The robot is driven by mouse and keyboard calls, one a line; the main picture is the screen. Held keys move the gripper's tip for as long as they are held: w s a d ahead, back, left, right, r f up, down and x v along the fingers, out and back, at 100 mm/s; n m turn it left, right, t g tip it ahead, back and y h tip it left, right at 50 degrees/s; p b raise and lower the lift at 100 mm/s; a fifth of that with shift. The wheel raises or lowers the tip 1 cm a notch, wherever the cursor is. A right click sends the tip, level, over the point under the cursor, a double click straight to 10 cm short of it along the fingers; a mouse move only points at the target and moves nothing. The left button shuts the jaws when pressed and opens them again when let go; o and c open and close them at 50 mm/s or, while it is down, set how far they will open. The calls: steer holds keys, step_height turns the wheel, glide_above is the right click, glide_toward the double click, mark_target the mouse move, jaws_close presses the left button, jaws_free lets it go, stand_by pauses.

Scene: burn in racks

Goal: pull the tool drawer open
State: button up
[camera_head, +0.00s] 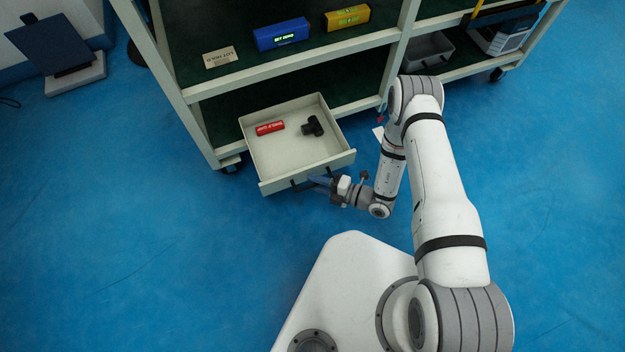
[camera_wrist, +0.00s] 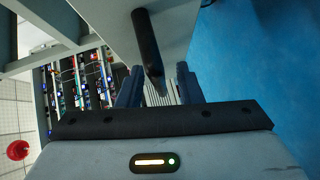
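The tool drawer (camera_head: 272,175) is pulled well out from under the rack's lower shelf. A red cylinder (camera_head: 270,128) and a black fitting (camera_head: 312,126) lie inside it. Its dark bar handle (camera_head: 299,186) is on the front face, and the handle (camera_wrist: 147,42) also shows in the wrist view. My gripper (camera_head: 319,181) is at the drawer front, near the right part of the handle. In the wrist view, my gripper's blue fingers (camera_wrist: 158,84) stand apart, with the handle's near end between them and gaps visible. I cannot tell whether either finger touches it.
The rack (camera_head: 290,64) holds a blue box (camera_head: 282,34), a yellow box (camera_head: 347,17) and a tan card (camera_head: 220,57) on its shelf. A grey bin (camera_head: 430,48) sits lower right. Blue floor (camera_head: 130,240) is clear left of the drawer.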

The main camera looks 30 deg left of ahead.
steer(key=d+r+p, duration=0.1)
steer(key=d+p, duration=0.1)
steer(key=d, duration=0.5)
steer(key=shift+w+d, duration=0.3)
steer(key=shift+d, duration=0.05)
stand_by(0.4)
steer(key=w+d+r+n+g+h+p, duration=0.2)
steer(key=r+n+p, duration=0.3)
steer(key=r, duration=0.8)
steer(key=w+d+r+n+g+h+p, duration=0.1)
steer(key=d+r+n+g+h+p, duration=0.15)
steer(key=r+n, duration=0.85)
steer(key=w+d+r+n+g+h+p, duration=0.1)
steer(key=w+d+r+n+p, duration=0.3)
steer(key=r, duration=1.2)
steer(key=s+d+r+n+t+h+p, duration=0.3)
steer(key=d+r+n+p, duration=0.2)
steer(key=r, duration=0.7)
steer(key=s+d+r+n+t+h+p, duration=0.3)
steer(key=d+r+n+p, duration=0.3)
steer(key=r, duration=0.6)
steer(key=s+d+r+n+t+h+p, duration=0.3)
steer(key=d+r, duration=0.4)
steer(key=r, duration=0.5)
steer(key=s+n+h+p, duration=0.1)
steer(key=n+h+p, duration=0.1)
steer(key=shift+s+r+n, duration=0.2)
steer(key=shift+r+n, duration=0.05)
steer(key=shift+n, duration=0.05)
